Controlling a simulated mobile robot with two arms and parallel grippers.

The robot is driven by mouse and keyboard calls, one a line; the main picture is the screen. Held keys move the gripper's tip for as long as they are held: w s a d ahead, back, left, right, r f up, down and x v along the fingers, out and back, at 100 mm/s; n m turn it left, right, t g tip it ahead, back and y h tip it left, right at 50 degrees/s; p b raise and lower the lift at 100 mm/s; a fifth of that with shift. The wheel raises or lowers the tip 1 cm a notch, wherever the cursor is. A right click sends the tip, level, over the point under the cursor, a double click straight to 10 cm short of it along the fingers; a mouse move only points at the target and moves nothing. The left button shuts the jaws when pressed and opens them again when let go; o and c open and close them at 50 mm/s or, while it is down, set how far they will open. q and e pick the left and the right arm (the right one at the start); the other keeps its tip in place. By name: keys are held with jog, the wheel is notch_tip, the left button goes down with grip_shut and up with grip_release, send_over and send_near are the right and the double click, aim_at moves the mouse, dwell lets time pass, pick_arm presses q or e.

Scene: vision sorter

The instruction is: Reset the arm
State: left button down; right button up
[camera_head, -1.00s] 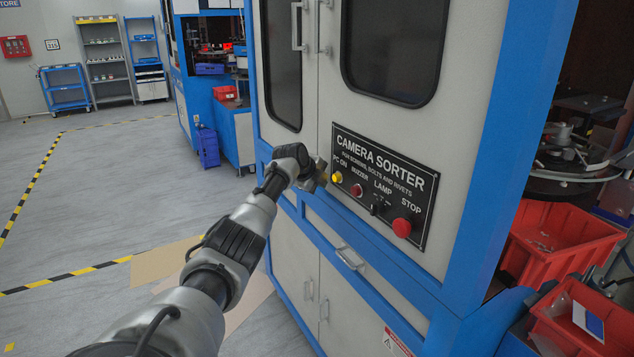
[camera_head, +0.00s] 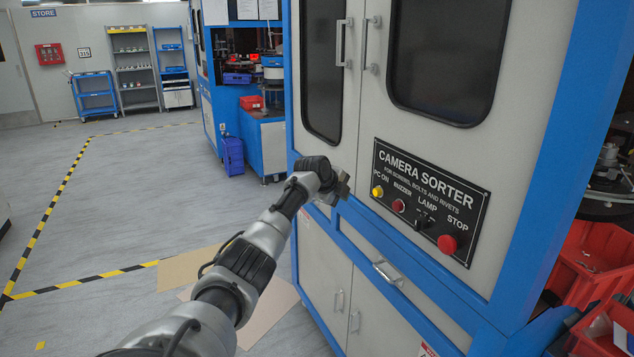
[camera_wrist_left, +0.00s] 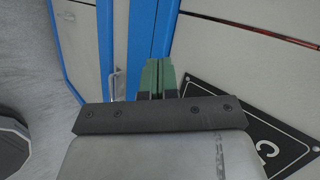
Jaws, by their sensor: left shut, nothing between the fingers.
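My left gripper (camera_head: 341,188) is in front of the camera sorter cabinet, just left of its black control panel (camera_head: 428,203). In the left wrist view its two green fingers (camera_wrist_left: 157,76) are together with nothing between them. The panel also shows in the left wrist view (camera_wrist_left: 265,138), at the right. On the panel are a yellow PC ON button (camera_head: 377,191), a red buzzer button (camera_head: 398,206), a dark lamp switch (camera_head: 422,219) and a large red stop button (camera_head: 448,244). The gripper appears apart from the buttons. My right gripper is not in view.
The white and blue cabinet (camera_head: 440,135) fills the right side, with door handles (camera_head: 387,274) protruding. Red bins (camera_head: 590,262) stand at the lower right. Shelves (camera_head: 135,70) and a blue cart (camera_head: 95,95) stand far back left. The grey floor on the left is open.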

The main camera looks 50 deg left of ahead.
pick_arm(q)
jog(key=s+a+r+b, duration=0.1)
jog(key=s+r, duration=0.4)
jog(key=shift+s, duration=0.15)
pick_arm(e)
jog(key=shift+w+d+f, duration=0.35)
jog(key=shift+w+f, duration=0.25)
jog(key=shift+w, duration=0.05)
